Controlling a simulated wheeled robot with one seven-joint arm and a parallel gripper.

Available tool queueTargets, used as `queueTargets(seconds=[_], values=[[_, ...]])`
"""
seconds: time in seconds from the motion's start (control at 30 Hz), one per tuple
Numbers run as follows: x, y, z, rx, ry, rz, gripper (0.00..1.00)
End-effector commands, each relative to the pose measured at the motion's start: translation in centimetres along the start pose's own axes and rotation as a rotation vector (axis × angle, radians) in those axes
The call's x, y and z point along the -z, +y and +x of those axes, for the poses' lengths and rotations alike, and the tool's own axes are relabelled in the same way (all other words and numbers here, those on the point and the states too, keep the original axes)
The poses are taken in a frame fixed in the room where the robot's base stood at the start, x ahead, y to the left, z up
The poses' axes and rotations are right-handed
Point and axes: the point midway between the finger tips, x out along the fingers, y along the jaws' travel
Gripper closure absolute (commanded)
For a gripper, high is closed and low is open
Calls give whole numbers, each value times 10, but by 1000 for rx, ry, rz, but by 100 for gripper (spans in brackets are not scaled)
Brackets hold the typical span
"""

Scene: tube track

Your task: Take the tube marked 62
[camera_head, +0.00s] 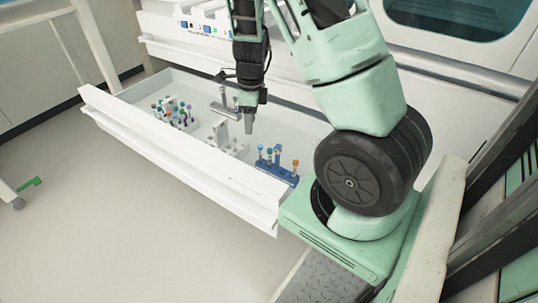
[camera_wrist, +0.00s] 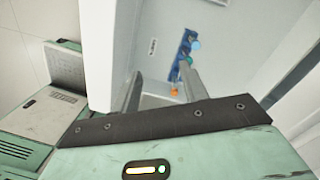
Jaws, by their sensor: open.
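Capped tubes stand in an open white drawer (camera_head: 185,157) in the head view. One cluster of tubes (camera_head: 174,112) is at the drawer's left part. A blue rack (camera_head: 277,170) at the right end holds a few tubes with blue-green and orange caps. The blue rack (camera_wrist: 184,52) also shows in the wrist view, beyond my right fingertip, with light-blue, green and orange caps. No number is readable, so I cannot tell which tube is 62. My gripper (camera_head: 248,124) hangs over the drawer, pointing down. In the wrist view its fingers (camera_wrist: 160,72) are apart with nothing held between them.
Pale holders (camera_head: 228,140) stand in the middle of the drawer. The drawer's raised front wall (camera_head: 180,160) runs along the floor side. A shelf or upper drawer (camera_head: 185,40) with small coloured items is behind.

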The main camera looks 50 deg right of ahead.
Motion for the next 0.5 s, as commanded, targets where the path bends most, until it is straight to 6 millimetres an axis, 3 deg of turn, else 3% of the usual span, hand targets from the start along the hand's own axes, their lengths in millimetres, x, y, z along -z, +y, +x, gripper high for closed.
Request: queueTargets(seconds=[0.03,0.1,0.2,0.5], values=[[20,-18,-2,19,19,136,56],[38,-35,-1,42,32,270,56],[51,-46,4,58,41,365,56],[56,-50,62,60,43,382,56]])
